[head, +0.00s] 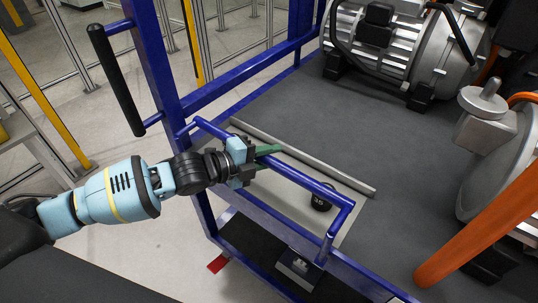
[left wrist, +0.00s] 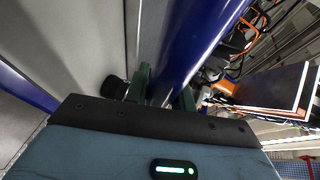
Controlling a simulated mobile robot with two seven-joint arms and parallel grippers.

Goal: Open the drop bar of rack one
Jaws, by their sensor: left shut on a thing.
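The blue drop bar (head: 308,181) runs across the near side of the rack, from the blue upright post (head: 163,75) to a bent end at the right. My left gripper (head: 266,151) is shut on the bar near its left part. In the left wrist view the bar (left wrist: 197,45) passes between the green fingers (left wrist: 162,92). The bar's bent end goes down to the rack's lower blue rail (head: 352,277); whether it is seated there is hard to tell. My right gripper is not in view.
A grey rod (head: 310,161) lies on the rack's deck behind the bar, and a small black round weight (head: 322,198) sits under the bar. A large motor (head: 385,42) and an orange pipe (head: 480,233) stand farther back and right. A black handle (head: 117,80) is on the left.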

